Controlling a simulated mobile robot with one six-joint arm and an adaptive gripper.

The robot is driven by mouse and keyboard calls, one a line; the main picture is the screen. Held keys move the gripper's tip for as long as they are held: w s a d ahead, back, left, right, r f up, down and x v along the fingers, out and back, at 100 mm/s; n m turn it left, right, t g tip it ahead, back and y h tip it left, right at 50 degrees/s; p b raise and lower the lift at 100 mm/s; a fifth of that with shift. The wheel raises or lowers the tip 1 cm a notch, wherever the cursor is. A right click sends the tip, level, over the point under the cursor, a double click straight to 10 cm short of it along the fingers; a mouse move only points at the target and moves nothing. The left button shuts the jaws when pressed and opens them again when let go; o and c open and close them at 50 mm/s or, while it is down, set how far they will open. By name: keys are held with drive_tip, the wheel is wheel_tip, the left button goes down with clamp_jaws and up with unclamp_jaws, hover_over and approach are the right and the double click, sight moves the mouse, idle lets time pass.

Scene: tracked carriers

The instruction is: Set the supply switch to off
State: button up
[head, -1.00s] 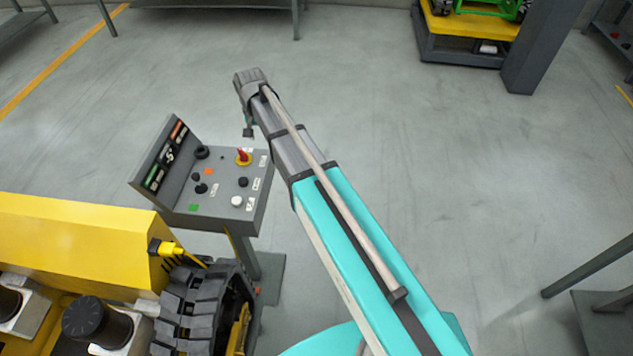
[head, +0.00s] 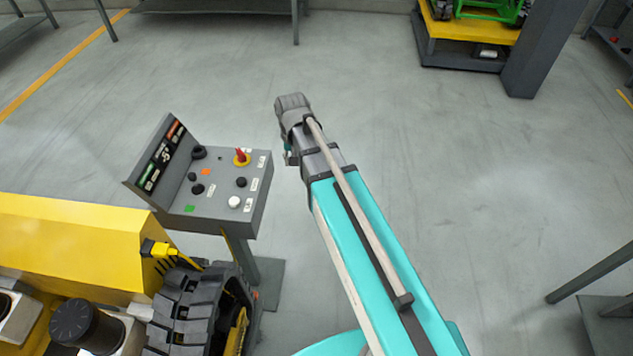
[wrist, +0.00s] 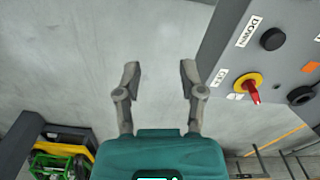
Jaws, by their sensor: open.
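The control box (head: 220,170) stands on a post to the left of my arm. Its supply switch is probably the red handle on a yellow disc (head: 242,157), near the panel's far right edge. It also shows in the wrist view (wrist: 250,88), at the right, with small labels beside it that I cannot read surely. My gripper (wrist: 158,75) is open and empty in the wrist view, its two fingers over bare floor, apart from the panel and left of the red handle. In the head view the gripper is mostly hidden by my arm.
The panel also carries black knobs (head: 240,182), a white button (head: 234,202), and orange and green squares. A yellow tracked carrier (head: 75,240) stands at the left, its cable near the box. A cart with a green machine (head: 480,20) is at the far right.

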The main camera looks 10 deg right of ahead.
drive_tip(key=s+d+f+b, duration=0.2)
drive_tip(key=s+d, duration=0.2)
drive_tip(key=s, duration=0.2)
drive_tip(key=shift+s+d+f+n, duration=0.2)
drive_tip(key=shift+s+d+n, duration=0.1)
drive_tip(key=shift+s+n, duration=0.1)
wheel_tip(320, 180, up, 9)
drive_tip(key=n+p, duration=0.6)
drive_tip(key=p, duration=0.3)
hover_over(240, 151)
drive_tip(key=shift+f, duration=0.2)
drive_tip(key=shift+f+b, duration=0.25)
drive_tip(key=shift+b, duration=0.25)
wheel_tip(240, 151, down, 13)
drive_tip(key=b, duration=1.3)
drive_tip(key=shift+f, duration=0.15)
